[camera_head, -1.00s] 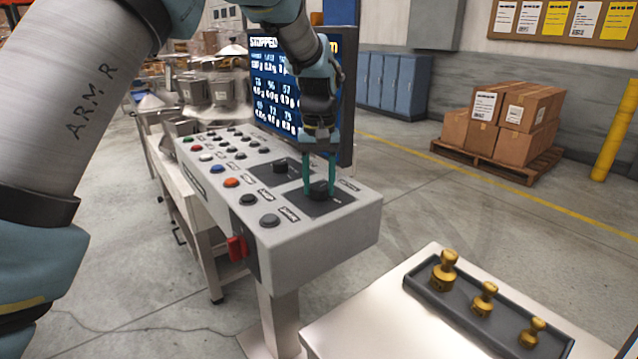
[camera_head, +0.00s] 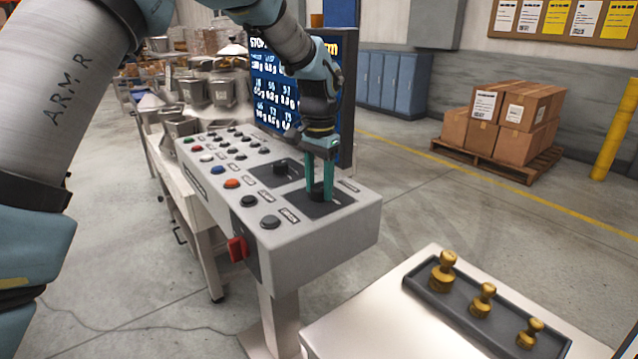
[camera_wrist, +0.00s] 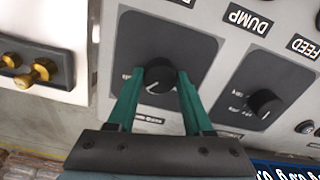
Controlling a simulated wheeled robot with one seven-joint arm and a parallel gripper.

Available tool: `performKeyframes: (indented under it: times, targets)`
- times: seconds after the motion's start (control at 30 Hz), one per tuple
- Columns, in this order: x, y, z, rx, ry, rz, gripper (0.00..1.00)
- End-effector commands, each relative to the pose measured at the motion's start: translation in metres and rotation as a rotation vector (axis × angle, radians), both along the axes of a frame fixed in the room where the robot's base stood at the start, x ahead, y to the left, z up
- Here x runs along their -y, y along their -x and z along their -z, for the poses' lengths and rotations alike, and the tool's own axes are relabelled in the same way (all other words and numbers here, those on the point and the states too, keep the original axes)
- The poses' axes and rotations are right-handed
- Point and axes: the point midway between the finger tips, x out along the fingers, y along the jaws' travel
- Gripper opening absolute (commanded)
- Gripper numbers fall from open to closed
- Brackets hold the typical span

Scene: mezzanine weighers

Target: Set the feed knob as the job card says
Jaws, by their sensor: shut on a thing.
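My gripper (camera_head: 320,190) points down at the grey control panel (camera_head: 350,226), its teal fingers shut on the black knob (camera_head: 317,193) nearest the panel's right end. In the wrist view the fingers of my gripper (camera_wrist: 161,76) sit on either side of that knob (camera_wrist: 159,82). A white pointer line on it points to the lower left there. A second black knob (camera_head: 282,168) stands farther along the panel, apart from my gripper; it also shows in the wrist view (camera_wrist: 264,103). The knobs' own labels are too small to read. No job card is recognisable.
Several push buttons (camera_head: 231,183) and a red switch (camera_head: 237,249) are on the panel. A screen (camera_head: 272,90) stands behind. A bench (camera_head: 350,325) with a tray of brass weights (camera_head: 440,293) is at front right. Boxes (camera_head: 515,110) on a pallet stand back right.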

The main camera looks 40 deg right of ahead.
Motion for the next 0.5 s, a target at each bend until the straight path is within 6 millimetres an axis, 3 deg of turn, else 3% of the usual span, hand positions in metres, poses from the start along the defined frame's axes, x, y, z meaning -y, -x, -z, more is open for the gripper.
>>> performKeyframes:
  times: [0.5]
  targets:
    - [0.0009,-0.0006,-0.0009,0.002,0.003,0.299,0.0]
